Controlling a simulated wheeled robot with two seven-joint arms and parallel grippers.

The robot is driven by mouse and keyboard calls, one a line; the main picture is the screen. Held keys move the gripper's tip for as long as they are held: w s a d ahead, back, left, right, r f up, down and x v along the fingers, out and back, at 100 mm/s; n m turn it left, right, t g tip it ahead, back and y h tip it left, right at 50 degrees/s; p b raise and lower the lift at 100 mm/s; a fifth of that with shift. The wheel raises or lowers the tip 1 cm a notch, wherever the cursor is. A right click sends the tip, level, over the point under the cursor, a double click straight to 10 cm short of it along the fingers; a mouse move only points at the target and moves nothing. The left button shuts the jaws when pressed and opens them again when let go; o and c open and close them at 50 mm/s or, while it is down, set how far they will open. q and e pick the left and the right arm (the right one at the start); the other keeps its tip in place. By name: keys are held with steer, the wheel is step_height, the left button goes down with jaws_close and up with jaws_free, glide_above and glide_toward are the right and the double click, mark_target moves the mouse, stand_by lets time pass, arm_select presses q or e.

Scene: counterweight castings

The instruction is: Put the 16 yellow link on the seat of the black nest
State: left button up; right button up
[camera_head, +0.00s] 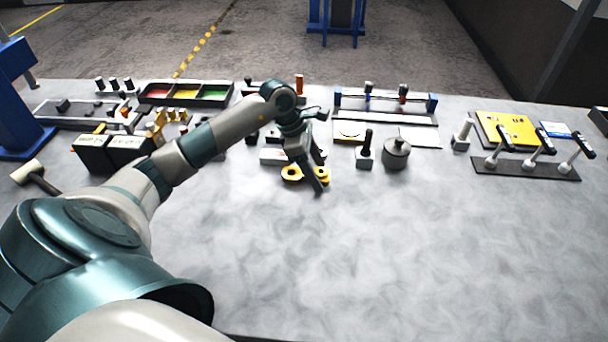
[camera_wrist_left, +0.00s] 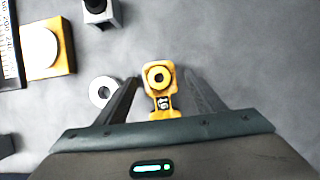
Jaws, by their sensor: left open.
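The yellow link (camera_wrist_left: 161,103), marked 16, lies in the left wrist view with a round eye at its upper end. Its lower part runs down behind the gripper's body. In the head view the yellow link (camera_head: 291,174) is partly covered by my gripper. My left gripper (camera_head: 318,180) is open; in the left wrist view its fingers (camera_wrist_left: 161,84) stand apart on either side of the link, with gaps showing. Whether the fingertips are at table height I cannot tell. I cannot tell surely which thing is the black nest; two black boxes (camera_head: 113,152) stand at the left. My right gripper is not in view.
A grey block with a black post (camera_head: 365,157) and a dark lidded cylinder (camera_head: 396,154) stand right of the gripper. A pale ring (camera_wrist_left: 103,92) lies beside the left finger. A plate with black-handled levers (camera_head: 526,167) is at the right. The front of the table is clear.

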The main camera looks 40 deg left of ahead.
arm_select(q)
jaws_close()
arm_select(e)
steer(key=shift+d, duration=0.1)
arm_select(q)
steer(key=shift+r, duration=0.15)
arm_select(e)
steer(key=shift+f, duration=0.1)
